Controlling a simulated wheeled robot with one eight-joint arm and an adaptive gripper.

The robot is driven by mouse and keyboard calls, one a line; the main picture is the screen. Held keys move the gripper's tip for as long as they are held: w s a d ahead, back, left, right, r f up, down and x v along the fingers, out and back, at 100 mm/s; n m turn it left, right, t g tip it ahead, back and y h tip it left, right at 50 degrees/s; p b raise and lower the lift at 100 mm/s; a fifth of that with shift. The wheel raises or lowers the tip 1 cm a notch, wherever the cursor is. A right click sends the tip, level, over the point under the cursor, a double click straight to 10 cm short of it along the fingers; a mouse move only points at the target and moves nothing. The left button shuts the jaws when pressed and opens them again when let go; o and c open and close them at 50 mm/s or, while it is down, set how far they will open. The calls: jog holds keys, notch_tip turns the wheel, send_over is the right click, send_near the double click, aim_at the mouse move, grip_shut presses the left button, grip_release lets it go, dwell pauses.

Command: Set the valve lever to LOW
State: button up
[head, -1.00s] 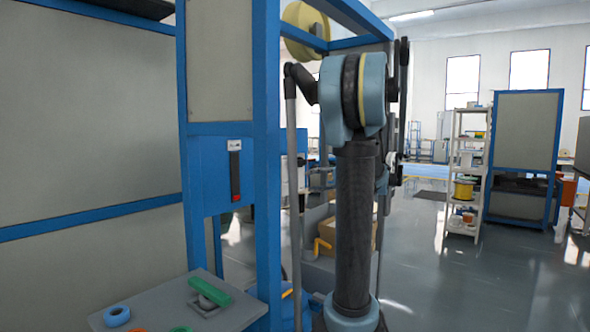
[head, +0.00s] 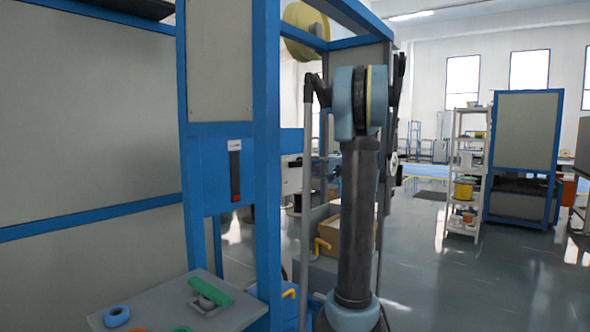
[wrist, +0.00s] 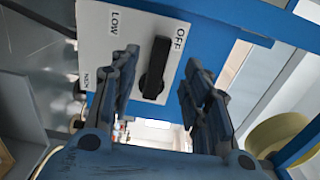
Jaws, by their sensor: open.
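The valve lever (wrist: 155,68) is a black bar on a white plate (wrist: 187,20) in the wrist view. The plate carries an OFF label (wrist: 179,40) at upper right, a LOW label (wrist: 114,22) at upper left and a small, hard-to-read label at lower left. The lever runs slightly slantwise, its upper end near OFF. My gripper (wrist: 162,60) is open, its two dark fingers on either side of the lever in the picture. I cannot tell whether they touch it.
A blue frame post (head: 266,150) stands left of my arm in the head view. A white shelf (head: 467,170) stands farther right.

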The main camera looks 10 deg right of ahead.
aim_at(294, 165)
jog(key=x, duration=0.9)
jog(key=shift+f, duration=0.1)
grip_shut()
